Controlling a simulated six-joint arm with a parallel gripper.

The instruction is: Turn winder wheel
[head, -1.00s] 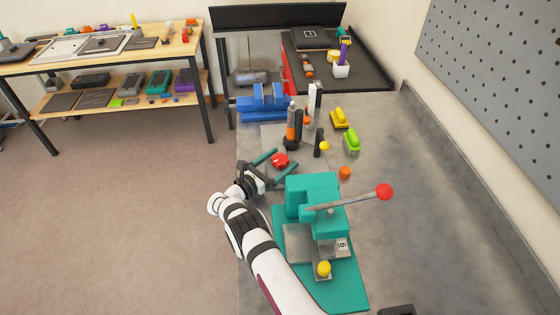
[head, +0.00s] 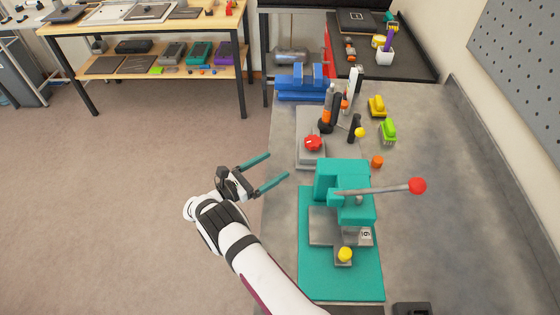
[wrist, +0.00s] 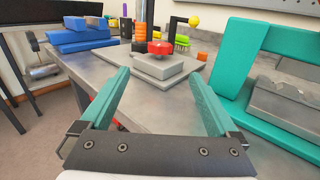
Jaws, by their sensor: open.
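A red lobed knob (head: 313,144), which looks like the winder wheel, sits on a grey stepped base (head: 311,164) near the bench's left edge. In the wrist view the red knob (wrist: 160,48) is straight ahead, on its grey base (wrist: 155,73). My gripper (head: 277,166) is open and empty, with two long teal fingers. It is off the bench's left side, short of the knob and not touching it. In the wrist view my gripper (wrist: 159,72) has its fingers spread to either side, with the knob beyond and between their tips.
A teal press (head: 344,180) with a red-ended lever stands right of my gripper. A blue vise (head: 302,82) stands behind the knob, with upright tools (head: 327,112) to its right. Orange, yellow and green small items lie beyond. Open floor is left of the bench.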

